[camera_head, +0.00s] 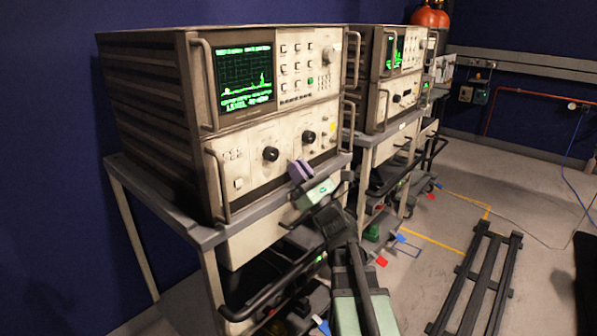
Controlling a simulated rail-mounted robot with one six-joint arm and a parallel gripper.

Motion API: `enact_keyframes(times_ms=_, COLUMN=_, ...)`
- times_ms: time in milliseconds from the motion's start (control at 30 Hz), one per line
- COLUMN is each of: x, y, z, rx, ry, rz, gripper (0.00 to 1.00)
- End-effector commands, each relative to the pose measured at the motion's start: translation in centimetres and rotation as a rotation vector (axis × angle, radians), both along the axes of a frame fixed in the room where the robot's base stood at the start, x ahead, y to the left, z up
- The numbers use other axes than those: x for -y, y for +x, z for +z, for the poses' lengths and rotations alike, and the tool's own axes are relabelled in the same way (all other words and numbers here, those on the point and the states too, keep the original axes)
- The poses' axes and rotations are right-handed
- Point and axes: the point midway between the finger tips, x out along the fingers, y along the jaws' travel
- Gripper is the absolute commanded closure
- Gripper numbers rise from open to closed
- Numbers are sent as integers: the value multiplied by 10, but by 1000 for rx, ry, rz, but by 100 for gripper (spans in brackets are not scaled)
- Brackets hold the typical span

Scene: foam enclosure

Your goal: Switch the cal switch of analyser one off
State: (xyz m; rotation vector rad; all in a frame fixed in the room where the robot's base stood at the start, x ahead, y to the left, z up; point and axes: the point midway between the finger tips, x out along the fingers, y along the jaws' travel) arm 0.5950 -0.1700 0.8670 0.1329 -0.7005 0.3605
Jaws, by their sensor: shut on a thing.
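The nearer analyser (255,105) is a beige two-unit instrument with a lit green screen (243,74), standing on a grey cart. Its lower front panel (245,170) carries two black knobs and several small controls. My gripper (300,171), with purple fingertips, is at the lower right part of this panel, below the right black knob (308,137). The fingers are shut on a small control there, which fits the cal switch. The fingers hide this switch, so its position cannot be seen. A second, similar analyser (391,85) stands behind to the right.
Metal handles (208,85) stick out from the nearer analyser's front edges. The grey cart (190,232) has a dark handle bar low in front. A black rail frame (480,275) lies on the floor at right. The floor between has free room.

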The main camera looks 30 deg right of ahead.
Motion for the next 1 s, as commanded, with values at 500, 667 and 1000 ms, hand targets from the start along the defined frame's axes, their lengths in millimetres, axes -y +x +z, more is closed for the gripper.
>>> enact_keyframes(times_ms=500, x=0, y=0, z=0, rx=-1, ry=0, rz=0, gripper=64)
enact_keyframes(times_ms=667, x=2, y=-5, z=-7, rx=-1, ry=0, rz=-1, gripper=64)
enact_keyframes(times_ms=1000, x=23, y=-61, z=-63, rx=-1, ry=0, rz=-2, gripper=64)
